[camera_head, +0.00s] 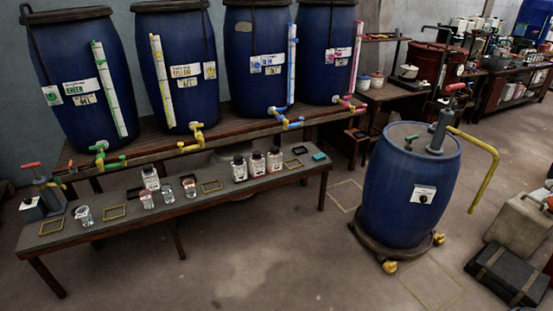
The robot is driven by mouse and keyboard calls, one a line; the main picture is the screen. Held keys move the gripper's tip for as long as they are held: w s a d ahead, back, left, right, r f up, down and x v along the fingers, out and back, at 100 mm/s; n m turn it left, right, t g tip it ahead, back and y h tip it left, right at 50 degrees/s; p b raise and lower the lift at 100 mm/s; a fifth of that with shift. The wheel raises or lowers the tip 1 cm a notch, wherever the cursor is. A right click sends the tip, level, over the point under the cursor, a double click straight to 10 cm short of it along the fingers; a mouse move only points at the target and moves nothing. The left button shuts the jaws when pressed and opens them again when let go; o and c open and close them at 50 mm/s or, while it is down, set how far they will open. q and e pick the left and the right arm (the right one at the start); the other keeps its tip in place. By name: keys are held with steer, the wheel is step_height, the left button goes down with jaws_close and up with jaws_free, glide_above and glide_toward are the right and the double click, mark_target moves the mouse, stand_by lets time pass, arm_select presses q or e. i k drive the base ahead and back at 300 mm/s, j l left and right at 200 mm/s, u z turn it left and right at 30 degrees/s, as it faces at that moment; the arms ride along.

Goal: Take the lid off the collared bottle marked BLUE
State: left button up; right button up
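Three white bottles with dark lids stand close together on the low bench: a left one (239,169), a middle one (257,164) and a right one (275,160). Another white bottle with a dark lid (150,178) stands farther left on the bench. All look upright and lidded. The marks on their labels are too small to read, so I cannot tell which is marked BLUE. Neither of my grippers shows in the head view.
Small clear jars (168,194) and yellow frames (212,186) sit on the bench (110,232). Several blue vats (172,60) with coloured taps stand behind. A wheeled blue drum (400,190) with a pump stands at right. The floor (250,260) before the bench is clear.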

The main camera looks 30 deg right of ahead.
mark_target(274, 161)
steer(key=i+l, duration=0.8)
steer(key=l, duration=0.15)
steer(key=i+l, duration=0.8)
steer(key=l, duration=0.1)
